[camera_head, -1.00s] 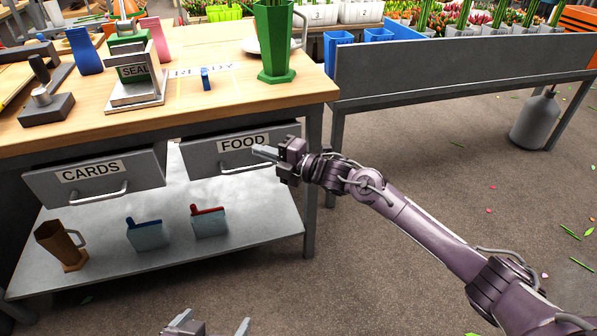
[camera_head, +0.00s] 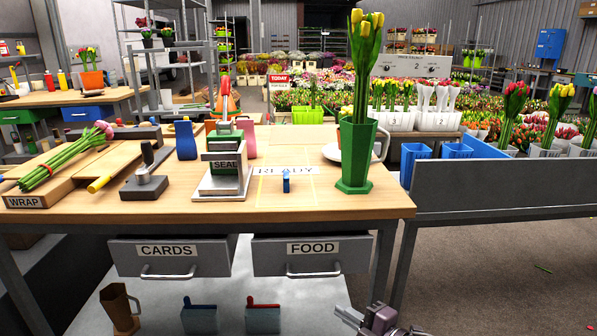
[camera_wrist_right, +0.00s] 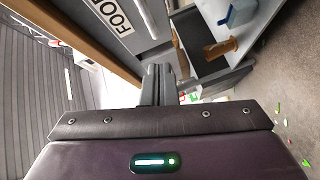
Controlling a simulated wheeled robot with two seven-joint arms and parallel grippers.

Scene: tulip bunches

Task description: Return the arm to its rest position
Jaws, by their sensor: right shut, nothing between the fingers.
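My right gripper (camera_head: 348,314) shows at the bottom edge of the head view, below the FOOD drawer (camera_head: 311,258). Its two fingers are together in the right wrist view (camera_wrist_right: 158,82), with nothing between them. The gripper is apart from the drawer's handle in the head view. Most of my right arm is below the picture. My left gripper is not in view.
The workbench (camera_head: 345,205) holds a green jug (camera_head: 356,160) of yellow tulips near its right end and a SEAL device (camera_head: 222,175). The CARDS drawer (camera_head: 170,257) is left of FOOD. A grey bench (camera_head: 500,190) stands right, with floor below.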

